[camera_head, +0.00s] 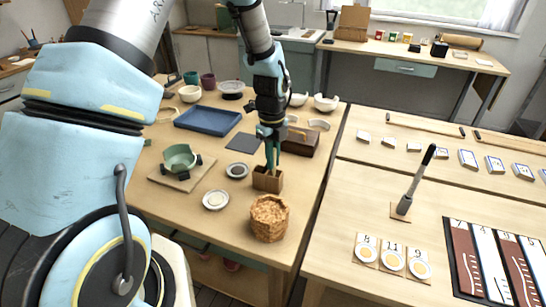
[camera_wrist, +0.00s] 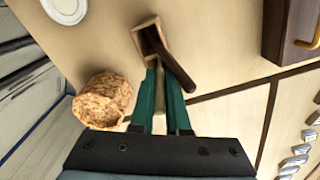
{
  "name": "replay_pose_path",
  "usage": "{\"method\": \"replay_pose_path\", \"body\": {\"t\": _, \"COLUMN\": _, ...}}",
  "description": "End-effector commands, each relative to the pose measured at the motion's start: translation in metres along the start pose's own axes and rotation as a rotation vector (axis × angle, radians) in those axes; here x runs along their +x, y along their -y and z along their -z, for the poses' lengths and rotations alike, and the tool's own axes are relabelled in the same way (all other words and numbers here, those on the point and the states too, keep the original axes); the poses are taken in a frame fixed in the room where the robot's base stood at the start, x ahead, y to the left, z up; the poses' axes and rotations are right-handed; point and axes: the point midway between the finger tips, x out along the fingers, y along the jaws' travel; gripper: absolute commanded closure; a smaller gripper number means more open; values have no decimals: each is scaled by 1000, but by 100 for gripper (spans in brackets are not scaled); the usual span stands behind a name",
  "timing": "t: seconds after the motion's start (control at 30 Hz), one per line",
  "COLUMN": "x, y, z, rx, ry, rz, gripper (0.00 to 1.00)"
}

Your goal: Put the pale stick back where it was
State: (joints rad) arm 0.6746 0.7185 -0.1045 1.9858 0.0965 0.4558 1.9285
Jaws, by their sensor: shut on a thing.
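My gripper (camera_head: 272,166) points down right at the small wooden box (camera_head: 267,180), with its teal fingers at the box's opening. In the wrist view the fingers (camera_wrist: 158,72) are shut on the pale stick (camera_wrist: 159,98), a narrow pale strip between them. Its lower end is hard to make out, so I cannot tell how far it is inside the box. The box also shows in the wrist view (camera_wrist: 147,37). A thick dark brown stick (camera_wrist: 178,68) leans out of the box, close beside the fingers.
A woven basket (camera_head: 269,219) stands just in front of the box. Small round dishes (camera_head: 216,200) and a green bowl (camera_head: 180,158) on a board lie to the left. A dark wooden case (camera_head: 300,143) stands behind right. A second table (camera_head: 340,215) adjoins on the right.

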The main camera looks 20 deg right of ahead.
Motion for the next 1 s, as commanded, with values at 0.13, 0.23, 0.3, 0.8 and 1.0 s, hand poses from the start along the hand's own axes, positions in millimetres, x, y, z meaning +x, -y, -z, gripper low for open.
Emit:
{"method": "replay_pose_path", "body": {"t": 0.13, "x": 0, "y": 1, "z": -1, "rx": 0, "ry": 1, "rz": 2, "gripper": 100}}
{"method": "replay_pose_path", "body": {"t": 0.23, "x": 3, "y": 1, "z": -1, "rx": 0, "ry": 1, "rz": 2, "gripper": 100}}
{"method": "replay_pose_path", "body": {"t": 0.3, "x": 3, "y": 1, "z": -1, "rx": 1, "ry": 1, "rz": 2, "gripper": 82}}
{"method": "replay_pose_path", "body": {"t": 0.8, "x": 1, "y": 2, "z": -2, "rx": -1, "ry": 3, "rz": 6, "gripper": 56}}
{"method": "replay_pose_path", "body": {"t": 1.0, "x": -15, "y": 3, "z": -2, "rx": -1, "ry": 4, "rz": 9, "gripper": 56}}
